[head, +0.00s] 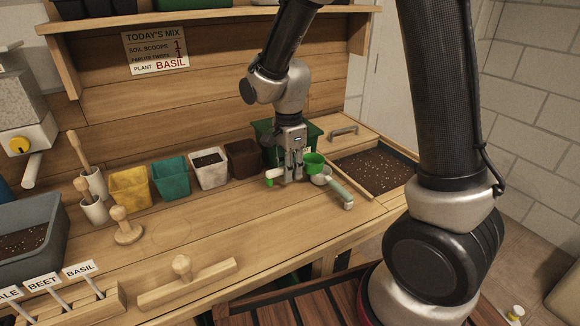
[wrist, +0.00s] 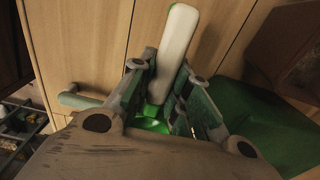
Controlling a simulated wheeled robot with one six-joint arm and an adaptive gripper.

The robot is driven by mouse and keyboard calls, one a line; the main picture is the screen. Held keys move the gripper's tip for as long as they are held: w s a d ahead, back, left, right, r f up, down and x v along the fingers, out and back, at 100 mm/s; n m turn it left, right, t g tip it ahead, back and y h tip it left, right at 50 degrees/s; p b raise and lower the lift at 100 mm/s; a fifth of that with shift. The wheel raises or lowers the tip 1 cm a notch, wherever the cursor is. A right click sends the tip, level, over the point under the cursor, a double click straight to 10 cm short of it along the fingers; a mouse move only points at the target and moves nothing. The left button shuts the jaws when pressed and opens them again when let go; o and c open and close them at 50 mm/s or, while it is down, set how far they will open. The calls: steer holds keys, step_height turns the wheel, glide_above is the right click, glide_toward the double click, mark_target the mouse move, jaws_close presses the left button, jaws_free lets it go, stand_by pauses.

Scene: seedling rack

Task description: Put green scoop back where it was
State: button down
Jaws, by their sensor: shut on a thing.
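The green scoop shows as a bright green cup (head: 314,160) with a pale handle (head: 275,173) on the other side of my gripper (head: 291,178). My gripper is shut on the scoop, low over the bench at the back right. In the wrist view the pale handle (wrist: 174,48) sticks out past the fingers, and some bright green (wrist: 152,124) shows between them. The fingers hide the middle of the scoop. I cannot tell whether the scoop touches the bench. A second scoop with a pale green handle (head: 340,192) lies just right of my gripper.
A dark green bin (head: 264,130) stands right behind my gripper. A brown pot (head: 243,160) and a white pot (head: 208,170) stand to its left. A soil tray (head: 375,172) is sunk in the bench at right. The front middle of the bench (head: 240,225) is clear.

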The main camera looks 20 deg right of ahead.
steer(key=c, duration=1.3)
jaws_free()
steer(key=shift+c, duration=0.2)
step_height(320, 180, up, 13)
steer(key=s+d+r+n+t, duration=0.2)
steer(key=s+d+r+n, duration=0.1)
steer(key=s+d+n, duration=0.5)
steer(key=s+d+r+n+t, duration=0.2)
steer(key=s+d+n, duration=0.5)
steer(key=s, duration=0.4)
steer(key=shift+s+d+r+n, duration=0.25)
steer(key=shift+d+r+n, duration=0.15)
steer(key=shift+d+r, duration=0.15)
